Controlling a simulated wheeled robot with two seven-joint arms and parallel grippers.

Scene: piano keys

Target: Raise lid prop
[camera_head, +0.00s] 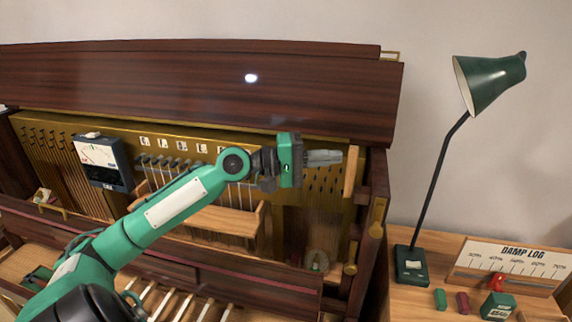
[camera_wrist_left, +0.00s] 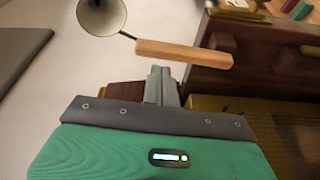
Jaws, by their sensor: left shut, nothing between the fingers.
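The lid prop, a short pale wooden bar (camera_head: 351,172), stands near upright at the right end of the open piano case, below the dark lid (camera_head: 200,85). In the left wrist view the wooden bar (camera_wrist_left: 185,53) lies across the picture just beyond my fingertips. My left gripper (camera_head: 326,158) is shut and empty, pointing right, with its tips close to the left side of the bar. In the wrist view its closed fingers (camera_wrist_left: 162,85) end just short of the bar or against it; I cannot tell if they touch. My right gripper is not in view.
A gauge box (camera_head: 102,163) hangs on the brass plate at left. Brass fittings (camera_head: 377,216) sit on the right case wall. A green lamp (camera_head: 488,82) and a damp log card (camera_head: 512,262) stand on the right side table. A pale wall is behind.

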